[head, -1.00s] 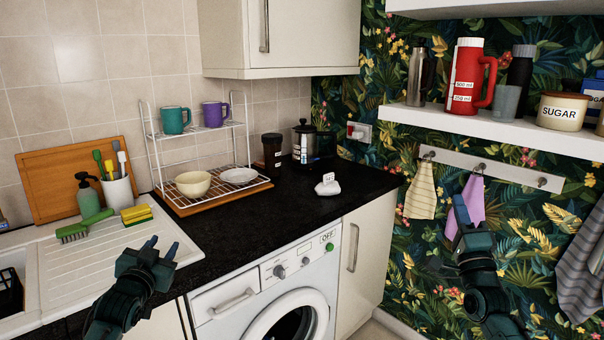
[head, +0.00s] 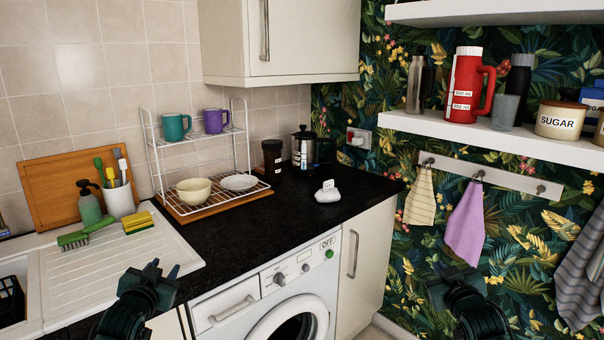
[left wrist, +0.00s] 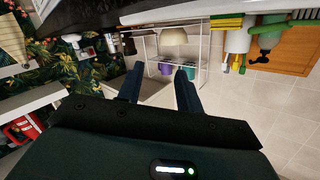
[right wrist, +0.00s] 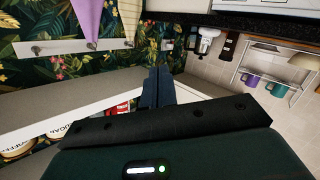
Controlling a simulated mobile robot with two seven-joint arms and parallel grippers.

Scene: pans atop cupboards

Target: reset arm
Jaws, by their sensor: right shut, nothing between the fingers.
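My left gripper (head: 161,270) is low at the left in the head view, in front of the counter edge and above the front of the cupboards. In the left wrist view its two fingers (left wrist: 160,85) stand apart with nothing between them. My right gripper (head: 449,268) is low at the right in the head view, in front of the leafy wallpaper and below the hanging towels. In the right wrist view its fingers (right wrist: 158,82) are together and hold nothing.
A black counter (head: 240,230) holds a wire rack (head: 152,160), a coffee press (head: 304,148) and a sink drainer (head: 110,265). A washing machine (head: 265,305) is below. A shelf (head: 480,136) with a red flask (head: 467,88) and a towel rail (head: 500,176) are at the right.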

